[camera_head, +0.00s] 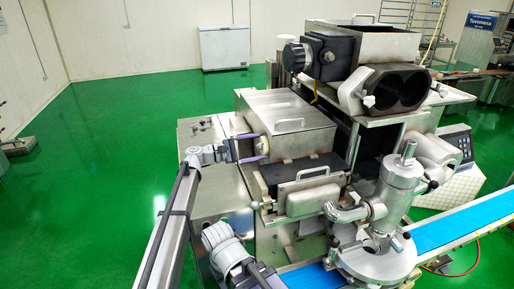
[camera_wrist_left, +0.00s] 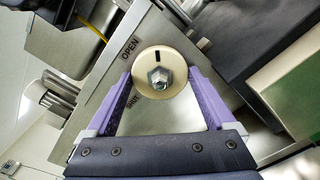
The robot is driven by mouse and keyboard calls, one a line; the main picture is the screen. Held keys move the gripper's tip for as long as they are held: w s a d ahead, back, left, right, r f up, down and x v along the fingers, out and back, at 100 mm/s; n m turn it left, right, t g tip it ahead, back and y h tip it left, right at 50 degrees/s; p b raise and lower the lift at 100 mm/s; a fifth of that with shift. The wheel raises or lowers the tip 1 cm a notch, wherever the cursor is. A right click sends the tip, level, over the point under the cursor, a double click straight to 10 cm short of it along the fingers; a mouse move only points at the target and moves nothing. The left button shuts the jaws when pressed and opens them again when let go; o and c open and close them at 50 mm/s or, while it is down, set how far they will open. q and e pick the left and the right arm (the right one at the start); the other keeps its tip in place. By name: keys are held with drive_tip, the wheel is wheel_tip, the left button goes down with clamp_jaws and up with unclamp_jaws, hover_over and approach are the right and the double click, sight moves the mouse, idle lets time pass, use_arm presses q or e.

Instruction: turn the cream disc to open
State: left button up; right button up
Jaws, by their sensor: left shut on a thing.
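The cream disc (camera_wrist_left: 145,84) has a metal hex nut at its centre and a short dark mark near its upper rim. It sits on a metal panel (camera_wrist_left: 120,62) with the word OPEN to its upper left and a second, partly hidden word below left. In the head view the disc (camera_head: 264,145) is small, on the left side of the machine's lidded metal box. My left gripper (camera_head: 250,148) reaches it from the left. In the left wrist view its purple fingers (camera_wrist_left: 161,76) are shut on the disc, one on each side. My right gripper is not in view.
The lidded metal box (camera_head: 300,125) has a handle on top. A metal cabinet top (camera_head: 205,140) lies beside my left arm. A second handled cover (camera_head: 312,195) and a blue conveyor belt (camera_head: 450,227) are nearer. Green floor to the left is open.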

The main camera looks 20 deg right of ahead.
use_arm(q)
drive_tip(key=n, duration=0.4)
drive_tip(key=shift+n, duration=2.6)
drive_tip(key=o, duration=1.1)
drive_tip(key=shift+s+a, duration=0.15)
drive_tip(key=shift+a, duration=3.75)
